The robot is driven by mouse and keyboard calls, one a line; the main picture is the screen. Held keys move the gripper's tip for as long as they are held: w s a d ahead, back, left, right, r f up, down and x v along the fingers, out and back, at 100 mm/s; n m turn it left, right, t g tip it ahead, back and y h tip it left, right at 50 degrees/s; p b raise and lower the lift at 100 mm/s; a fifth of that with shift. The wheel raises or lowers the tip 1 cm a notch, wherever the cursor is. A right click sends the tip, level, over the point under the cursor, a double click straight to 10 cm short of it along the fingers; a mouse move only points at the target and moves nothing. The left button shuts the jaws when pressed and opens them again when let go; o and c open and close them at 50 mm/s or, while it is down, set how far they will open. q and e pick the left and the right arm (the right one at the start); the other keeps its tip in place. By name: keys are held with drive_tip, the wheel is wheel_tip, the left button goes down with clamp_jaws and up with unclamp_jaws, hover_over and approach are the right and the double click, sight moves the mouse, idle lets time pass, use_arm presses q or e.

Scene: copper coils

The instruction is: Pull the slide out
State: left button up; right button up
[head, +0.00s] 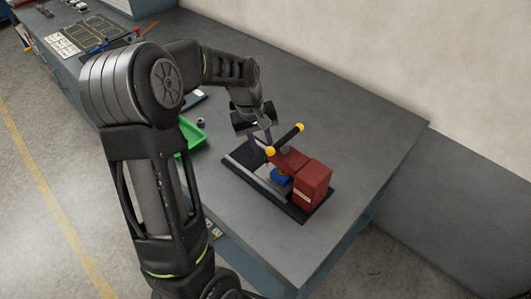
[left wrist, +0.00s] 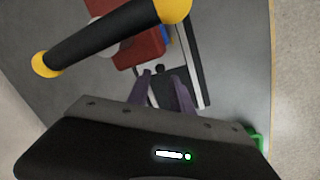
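A red press-like machine (head: 313,184) stands on a dark base (head: 298,213) on the grey bench. Its black handle bar (head: 287,138) has yellow ends and also shows large in the left wrist view (left wrist: 100,38). A light metal strip (head: 247,175) runs along the base, and a blue block (head: 281,176) sits under the red body. I cannot tell which part is the slide. My left gripper (head: 266,148) is at the machine's far left end, beside the handle. In the left wrist view its purple fingers (left wrist: 162,80) are apart, with a small dark knob (left wrist: 160,68) just beyond the tips.
A green tray (head: 191,136) lies left of the machine, partly behind my left arm. A small round part (head: 201,121) is near it. Boards and tools lie at the bench's far left end. The bench right of the machine is clear, with a wall behind.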

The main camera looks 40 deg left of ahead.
use_arm(q)
drive_tip(key=shift+w+d+f+p, duration=0.1)
drive_tip(key=shift+w+f, duration=0.05)
drive_tip(key=shift+f, duration=0.6)
drive_tip(key=shift+w+d+f+p, duration=0.1)
drive_tip(key=shift+f, duration=0.6)
drive_tip(key=shift+w+d+f+p, duration=0.1)
drive_tip(key=shift+w+f, duration=0.05)
drive_tip(key=shift+f, duration=0.6)
drive_tip(key=shift+c, duration=0.5)
clamp_jaws()
